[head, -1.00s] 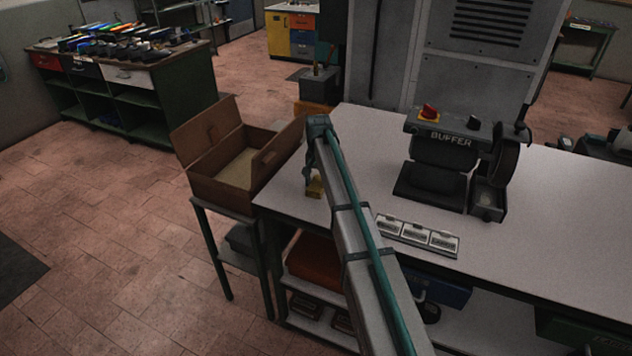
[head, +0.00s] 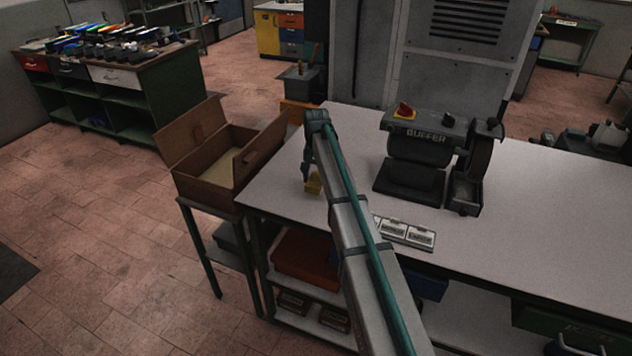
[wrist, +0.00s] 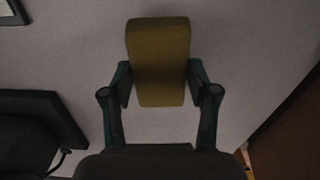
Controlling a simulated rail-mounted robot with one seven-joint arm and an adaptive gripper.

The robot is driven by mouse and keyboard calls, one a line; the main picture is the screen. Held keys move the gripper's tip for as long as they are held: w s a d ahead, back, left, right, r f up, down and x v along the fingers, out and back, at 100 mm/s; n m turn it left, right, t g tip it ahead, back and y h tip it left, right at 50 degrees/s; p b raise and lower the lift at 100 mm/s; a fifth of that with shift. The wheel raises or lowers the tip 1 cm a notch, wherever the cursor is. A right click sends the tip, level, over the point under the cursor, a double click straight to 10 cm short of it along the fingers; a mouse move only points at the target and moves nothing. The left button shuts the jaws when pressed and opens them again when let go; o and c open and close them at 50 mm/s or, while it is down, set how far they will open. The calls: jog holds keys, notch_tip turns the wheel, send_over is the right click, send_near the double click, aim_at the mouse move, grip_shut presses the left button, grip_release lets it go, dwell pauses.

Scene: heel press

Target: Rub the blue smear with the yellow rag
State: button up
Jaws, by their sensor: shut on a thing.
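The yellow rag (wrist: 158,60) is a folded, block-like pad, upright in the middle of the wrist view. My gripper (wrist: 160,85) is shut on it, with one finger on each side. My gripper (head: 306,177) is partly hidden there by my arm. No blue smear shows in either view; the rag or my arm may cover it.
The black buffer machine (head: 420,155) stands on the bench right of my arm. Small labelled plates (head: 408,233) lie at the front edge. An open brown box (head: 205,185) stands on a stand at the bench's left end. The bench's right part is clear.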

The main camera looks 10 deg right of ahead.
jog(key=shift+r+p, duration=1.1)
jog(key=shift+r, duration=1.5)
jog(key=shift+d, duration=0.15)
